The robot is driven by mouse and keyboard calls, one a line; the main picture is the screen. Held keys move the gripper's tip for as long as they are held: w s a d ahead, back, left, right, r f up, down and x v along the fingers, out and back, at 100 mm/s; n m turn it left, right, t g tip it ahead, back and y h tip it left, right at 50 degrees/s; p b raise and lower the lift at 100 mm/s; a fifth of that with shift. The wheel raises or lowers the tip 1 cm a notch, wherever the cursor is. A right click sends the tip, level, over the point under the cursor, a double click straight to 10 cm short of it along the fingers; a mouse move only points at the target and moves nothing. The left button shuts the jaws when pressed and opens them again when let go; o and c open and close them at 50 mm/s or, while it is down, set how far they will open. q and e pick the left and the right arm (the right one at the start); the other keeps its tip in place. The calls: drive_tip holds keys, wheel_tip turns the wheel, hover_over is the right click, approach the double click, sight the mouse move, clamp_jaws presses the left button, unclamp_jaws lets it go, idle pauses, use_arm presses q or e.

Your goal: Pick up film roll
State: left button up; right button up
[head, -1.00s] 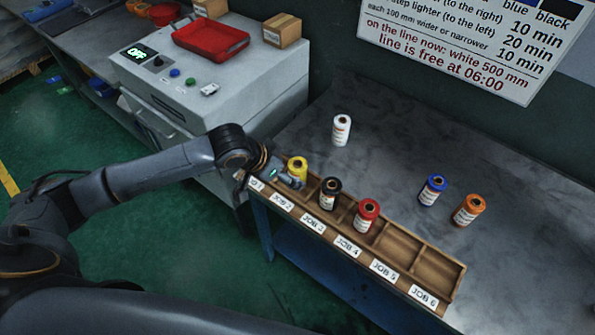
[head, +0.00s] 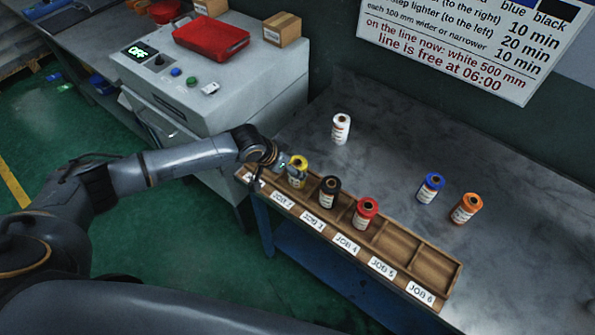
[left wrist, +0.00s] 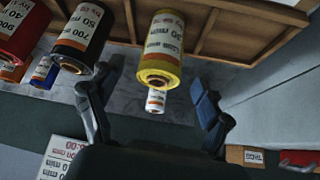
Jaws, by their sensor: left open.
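The yellow film roll (head: 297,173) stands upright in the wooden rack (head: 433,268), apparently in the JOB 2 slot. The black roll (head: 328,192) and red roll (head: 365,213) stand to its right in the rack. My left gripper (head: 290,165) is at the yellow roll, on its left side in the head view. In the left wrist view the gripper (left wrist: 156,76) is open, with one finger on each side of the yellow roll (left wrist: 163,45) and gaps visible. Contact cannot be seen. My right gripper is out of view.
A white roll (head: 341,129), blue roll (head: 430,188) and orange roll (head: 466,208) stand on the grey table (head: 500,165). The rack's right-hand slots are empty. A grey machine (head: 215,85) with a red tray (head: 210,38) and a small box (head: 282,29) stands left of the table.

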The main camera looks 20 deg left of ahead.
use_arm(q)
drive_tip(key=shift+p+x, duration=0.55)
drive_tip(key=shift+x, duration=1.8)
drive_tip(key=shift+w+r, duration=0.1)
drive_tip(key=shift+r, duration=0.05)
drive_tip(key=c, duration=1.3)
drive_tip(key=shift+c, duration=0.3)
drive_tip(key=shift+r, duration=0.15)
